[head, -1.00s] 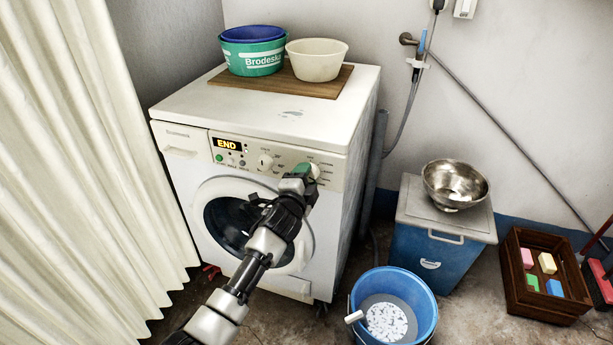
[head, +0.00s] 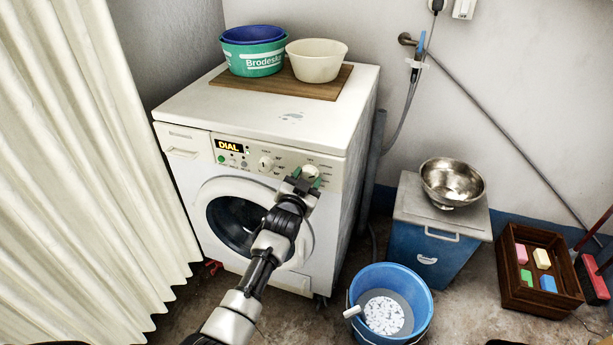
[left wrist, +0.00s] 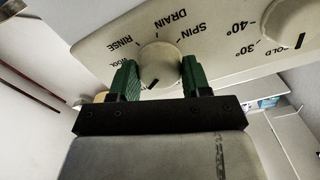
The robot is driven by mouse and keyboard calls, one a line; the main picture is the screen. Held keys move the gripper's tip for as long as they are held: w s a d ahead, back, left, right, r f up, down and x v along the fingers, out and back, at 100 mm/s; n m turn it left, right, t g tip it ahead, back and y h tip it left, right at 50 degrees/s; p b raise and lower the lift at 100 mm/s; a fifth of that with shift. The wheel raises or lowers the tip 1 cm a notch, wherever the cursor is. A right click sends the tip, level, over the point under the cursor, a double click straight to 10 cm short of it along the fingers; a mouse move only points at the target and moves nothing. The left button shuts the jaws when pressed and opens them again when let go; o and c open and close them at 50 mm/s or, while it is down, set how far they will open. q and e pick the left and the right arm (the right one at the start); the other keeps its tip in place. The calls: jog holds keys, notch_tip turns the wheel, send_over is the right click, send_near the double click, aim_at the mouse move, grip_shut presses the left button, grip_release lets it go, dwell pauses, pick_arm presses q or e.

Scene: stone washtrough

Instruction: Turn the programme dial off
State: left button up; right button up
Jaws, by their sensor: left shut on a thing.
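The programme dial (head: 309,171) is a round cream knob at the right end of the washing machine's (head: 250,185) front panel. It also shows in the left wrist view (left wrist: 160,64), with SPIN, DRAIN and RINSE printed around it and a dark pointer mark at its lower edge there. My left gripper (head: 307,178) is shut on the dial, with a green finger on either side of it. The fingers also show in the left wrist view (left wrist: 159,77). The display (head: 229,146) reads DIAL. My right gripper is out of view.
A second knob (head: 266,163) sits left of the dial; it also shows in the left wrist view (left wrist: 291,24). Basins (head: 317,62) stand on a board on top. A blue bucket (head: 417,297) is on the floor at front right. A curtain (head: 85,170) hangs at left.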

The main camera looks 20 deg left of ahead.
pick_arm(q)
jog(key=n+p, duration=0.1)
jog(key=n, duration=0.5)
jog(key=shift+d+r+n+p, duration=0.1)
jog(key=shift+r+n+p, duration=0.05)
jog(key=shift+n+p, duration=0.2)
jog(key=n, duration=0.3)
jog(key=shift+n, duration=0.75)
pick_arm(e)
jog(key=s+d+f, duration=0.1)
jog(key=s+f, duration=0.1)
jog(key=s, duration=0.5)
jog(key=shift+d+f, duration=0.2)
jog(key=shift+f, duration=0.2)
pick_arm(q)
jog(key=shift+n, duration=0.4)
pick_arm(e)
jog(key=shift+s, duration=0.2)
pick_arm(q)
jog(key=o, duration=0.9)
jog(key=shift+d, duration=0.15)
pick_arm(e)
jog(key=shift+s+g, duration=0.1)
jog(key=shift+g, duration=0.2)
